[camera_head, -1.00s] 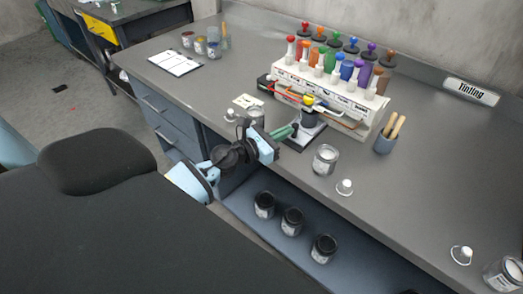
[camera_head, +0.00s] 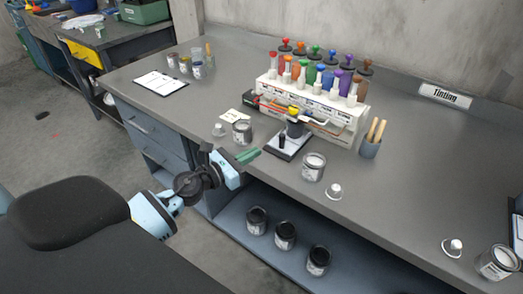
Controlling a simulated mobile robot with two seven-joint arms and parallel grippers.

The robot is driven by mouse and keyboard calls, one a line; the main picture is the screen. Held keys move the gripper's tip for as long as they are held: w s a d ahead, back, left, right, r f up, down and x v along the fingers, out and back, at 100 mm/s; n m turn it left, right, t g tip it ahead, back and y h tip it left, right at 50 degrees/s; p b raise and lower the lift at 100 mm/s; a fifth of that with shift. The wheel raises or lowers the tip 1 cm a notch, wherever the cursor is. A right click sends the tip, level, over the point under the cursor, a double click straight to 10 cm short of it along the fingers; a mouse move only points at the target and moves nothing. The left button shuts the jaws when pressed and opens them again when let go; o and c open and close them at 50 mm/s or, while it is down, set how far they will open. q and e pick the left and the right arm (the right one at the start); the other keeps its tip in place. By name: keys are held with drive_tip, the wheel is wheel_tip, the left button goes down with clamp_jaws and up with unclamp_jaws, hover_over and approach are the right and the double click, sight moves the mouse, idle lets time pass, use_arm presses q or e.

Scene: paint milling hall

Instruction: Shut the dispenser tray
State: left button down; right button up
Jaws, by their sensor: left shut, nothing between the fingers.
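The dispenser (camera_head: 345,118) is a white block on the bench, with several coloured bottles and knobbed plungers on top. A low tray-like ledge (camera_head: 318,122) runs along its lower front. My left gripper (camera_head: 247,156) has green fingertips, is shut and empty, and hangs at the bench's front edge, left of the stand and apart from the dispenser. My right gripper is not in view.
An open tin (camera_head: 242,132) stands just behind my left gripper. Another tin (camera_head: 313,167) and a white-topped lid (camera_head: 334,191) are near the front edge. A brush cup (camera_head: 370,147) stands right of the dispenser. Dark jars (camera_head: 285,236) sit on the lower shelf. The bench's right middle is clear.

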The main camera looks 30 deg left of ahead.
use_arm(q)
drive_tip(key=b+v, duration=0.1)
drive_tip(key=v, duration=0.5)
drive_tip(key=shift+a, duration=0.15)
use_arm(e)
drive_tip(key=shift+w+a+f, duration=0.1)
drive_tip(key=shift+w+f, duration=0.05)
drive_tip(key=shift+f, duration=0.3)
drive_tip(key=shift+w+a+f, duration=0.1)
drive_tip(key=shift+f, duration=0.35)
use_arm(q)
drive_tip(key=shift+s+f, duration=0.1)
drive_tip(key=shift+f, duration=0.05)
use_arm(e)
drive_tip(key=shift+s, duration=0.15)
